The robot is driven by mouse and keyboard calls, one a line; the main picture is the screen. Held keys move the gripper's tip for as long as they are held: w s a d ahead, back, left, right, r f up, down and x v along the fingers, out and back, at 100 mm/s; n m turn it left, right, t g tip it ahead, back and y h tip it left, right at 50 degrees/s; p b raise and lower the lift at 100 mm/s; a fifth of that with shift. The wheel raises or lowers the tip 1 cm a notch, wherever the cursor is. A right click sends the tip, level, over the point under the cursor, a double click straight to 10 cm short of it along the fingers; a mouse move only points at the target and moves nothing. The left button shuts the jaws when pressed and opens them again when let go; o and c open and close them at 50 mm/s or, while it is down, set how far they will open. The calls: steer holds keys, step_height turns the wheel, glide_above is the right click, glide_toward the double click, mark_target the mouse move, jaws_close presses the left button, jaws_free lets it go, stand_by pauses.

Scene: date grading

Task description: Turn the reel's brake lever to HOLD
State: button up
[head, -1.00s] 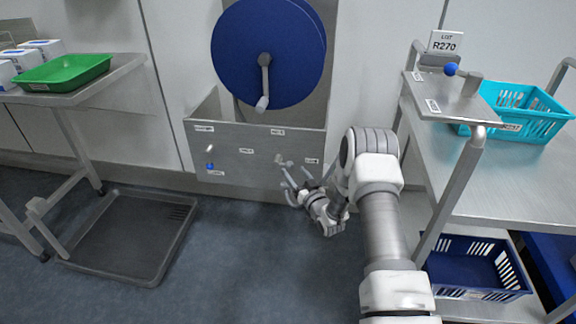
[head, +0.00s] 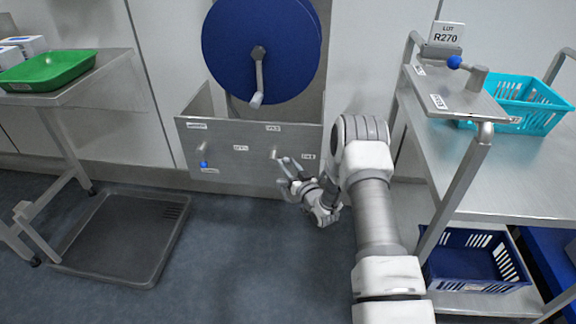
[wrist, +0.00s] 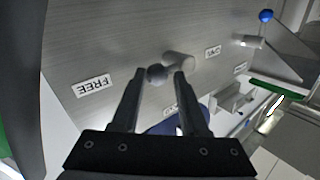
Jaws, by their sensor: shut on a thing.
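The reel (head: 262,50) is a big dark blue disc with a grey crank, mounted above a metal panel (head: 225,160). The brake lever (head: 274,153) sticks out at the panel's right side. In the wrist view the lever (wrist: 179,61) shows as a grey stub with a dark round end. My gripper (head: 284,166) is at this lever; in the wrist view its two dark fingers (wrist: 159,78) close around the dark end. A label reading FREE (wrist: 92,85) is at the left there. I cannot read a HOLD label, and the lever's exact setting is unclear.
A second handle with a blue knob (head: 204,164) is at the panel's left. A cart (head: 510,185) with a turquoise basket (head: 530,127) stands close right of my arm. A table with a green tray (head: 45,72) and a dark floor platform (head: 120,240) are left.

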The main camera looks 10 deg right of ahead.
jaws_close()
steer(key=shift+r, duration=0.1)
steer(key=shift+w+a+r+n+g+h+p, duration=0.1)
steer(key=shift+r+n+g+h+p, duration=0.3)
steer(key=shift+r+n+g+p, duration=0.6)
steer(key=shift+w+a+r+n+g+h+p, duration=0.1)
steer(key=shift+w+a+r+n+g+h, duration=0.2)
steer(key=shift+a+r+n+g+h, duration=0.8)
steer(key=shift+w+a+r+n+g+h+p, duration=0.15)
steer(key=shift+w+a+n+g+h, duration=0.3)
steer(key=shift+n+h, duration=1.3)
steer(key=shift+w+a+r+n+g+h+p, duration=0.15)
steer(key=shift+a+r+n+g+h, duration=0.3)
steer(key=shift+a+n+g+h, duration=0.9)
steer(key=shift+d+n+t, duration=0.3)
steer(key=shift+n+t, duration=0.1)
steer(key=shift+t, duration=0.2)
